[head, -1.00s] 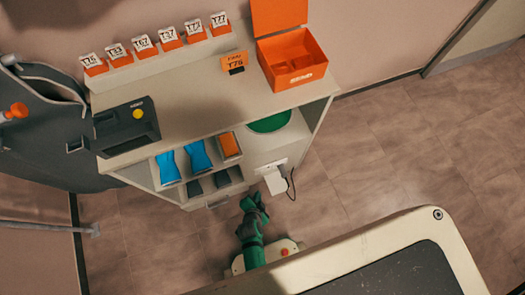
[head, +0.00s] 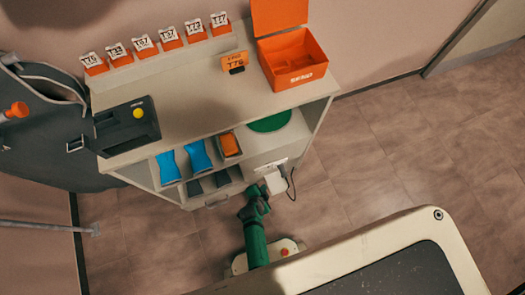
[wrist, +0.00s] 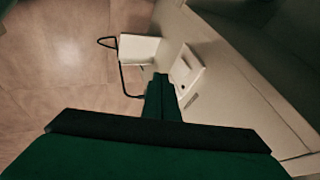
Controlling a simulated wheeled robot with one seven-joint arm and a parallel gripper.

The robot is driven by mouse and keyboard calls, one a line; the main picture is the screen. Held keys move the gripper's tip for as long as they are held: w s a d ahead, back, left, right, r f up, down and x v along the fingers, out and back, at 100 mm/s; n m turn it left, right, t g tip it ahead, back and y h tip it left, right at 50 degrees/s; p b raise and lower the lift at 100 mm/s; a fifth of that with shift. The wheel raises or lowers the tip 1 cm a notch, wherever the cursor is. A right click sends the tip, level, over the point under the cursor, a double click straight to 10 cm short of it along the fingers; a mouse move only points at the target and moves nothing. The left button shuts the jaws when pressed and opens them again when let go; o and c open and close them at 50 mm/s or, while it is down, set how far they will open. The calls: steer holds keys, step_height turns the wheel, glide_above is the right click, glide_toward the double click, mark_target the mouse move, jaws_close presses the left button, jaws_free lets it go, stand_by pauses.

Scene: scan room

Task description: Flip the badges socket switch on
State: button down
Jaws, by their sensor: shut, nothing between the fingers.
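A white socket plate (wrist: 187,75) is on the pale cabinet panel in the wrist view. A small dark spot shows low on it, and the switch itself is too small to make out. In the head view the socket (head: 268,167) is low on the cabinet front, partly covered by a white plug block (head: 276,183). That block (wrist: 138,48) is left of the plate in the wrist view. My green gripper (head: 261,191) is shut and empty, just in front of the socket area. Its tips (wrist: 161,78) appear beside the plate's left edge; contact cannot be told.
A black cable (wrist: 122,68) loops from the plug block close to my fingers. The cabinet (head: 200,112) has cubbies with blue and orange items, and an open orange box (head: 292,75) on top. A pale-rimmed table (head: 435,222) is at front right. Floor right of the cabinet is clear.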

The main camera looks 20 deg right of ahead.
mark_target(262, 172)
steer(key=w+d+f, duration=0.2)
steer(key=w+f, duration=0.3)
steer(key=w, duration=0.2)
steer(key=shift+f, duration=0.4)
steer(key=shift+w+f, duration=0.15)
steer(key=shift+w, duration=0.05)
stand_by(0.4)
